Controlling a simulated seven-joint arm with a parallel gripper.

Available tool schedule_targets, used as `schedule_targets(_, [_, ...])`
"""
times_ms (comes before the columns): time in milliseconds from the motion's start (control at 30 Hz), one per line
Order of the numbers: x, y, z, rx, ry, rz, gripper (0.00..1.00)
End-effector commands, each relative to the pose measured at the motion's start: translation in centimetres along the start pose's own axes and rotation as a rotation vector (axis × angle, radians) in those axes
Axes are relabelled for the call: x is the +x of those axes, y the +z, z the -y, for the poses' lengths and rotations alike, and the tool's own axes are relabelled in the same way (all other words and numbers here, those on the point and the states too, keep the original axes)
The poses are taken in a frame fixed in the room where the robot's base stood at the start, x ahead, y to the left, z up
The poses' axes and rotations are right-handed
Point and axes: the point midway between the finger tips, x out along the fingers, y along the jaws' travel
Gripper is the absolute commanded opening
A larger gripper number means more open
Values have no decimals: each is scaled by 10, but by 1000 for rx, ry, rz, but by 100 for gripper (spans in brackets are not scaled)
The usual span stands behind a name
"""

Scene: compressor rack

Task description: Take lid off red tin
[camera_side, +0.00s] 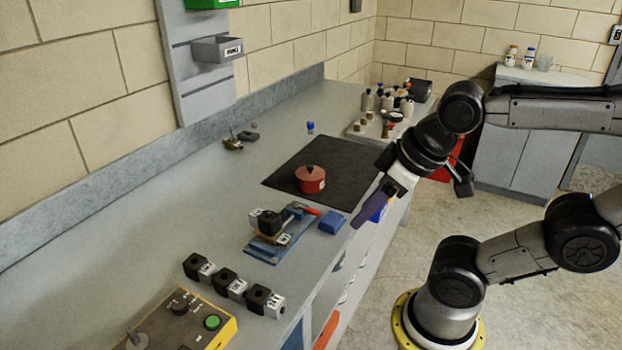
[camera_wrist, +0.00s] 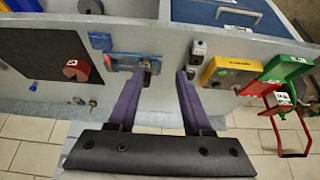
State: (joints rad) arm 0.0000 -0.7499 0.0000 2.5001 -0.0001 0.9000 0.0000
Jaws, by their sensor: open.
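The red tin (camera_side: 310,184) stands upright on the black mat (camera_side: 282,171), with its red lid (camera_side: 309,172) on top and a dark knob in the lid's middle. The tin also shows at the left of the wrist view (camera_wrist: 77,71), on the black mat (camera_wrist: 40,50). My gripper (camera_side: 358,224) is in the air near the bench's front edge, to the right of the tin and apart from it. In the wrist view my gripper's two purple fingers (camera_wrist: 160,75) are spread with nothing held between them.
A blue fixture (camera_side: 275,245) with clamps and a blue block (camera_side: 331,222) sit in front of the mat. Several black-and-grey blocks (camera_side: 232,285) and a yellow control box (camera_side: 185,325) are nearer. A tray of bottles (camera_side: 372,132) stands behind the mat. The bench left of the mat is mostly clear.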

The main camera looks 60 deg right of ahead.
Motion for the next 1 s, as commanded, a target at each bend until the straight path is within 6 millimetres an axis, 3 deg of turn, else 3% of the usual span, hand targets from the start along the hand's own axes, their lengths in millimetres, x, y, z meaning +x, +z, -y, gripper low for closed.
schedule_targets(333, [0,0,0,0,0,0,50])
schedule_targets(433, [0,0,0,0,0,0,62])
schedule_targets(867, [-1,5,0,91,1,23,62])
schedule_targets(1000, [-25,-19,0,266,1,5,62])
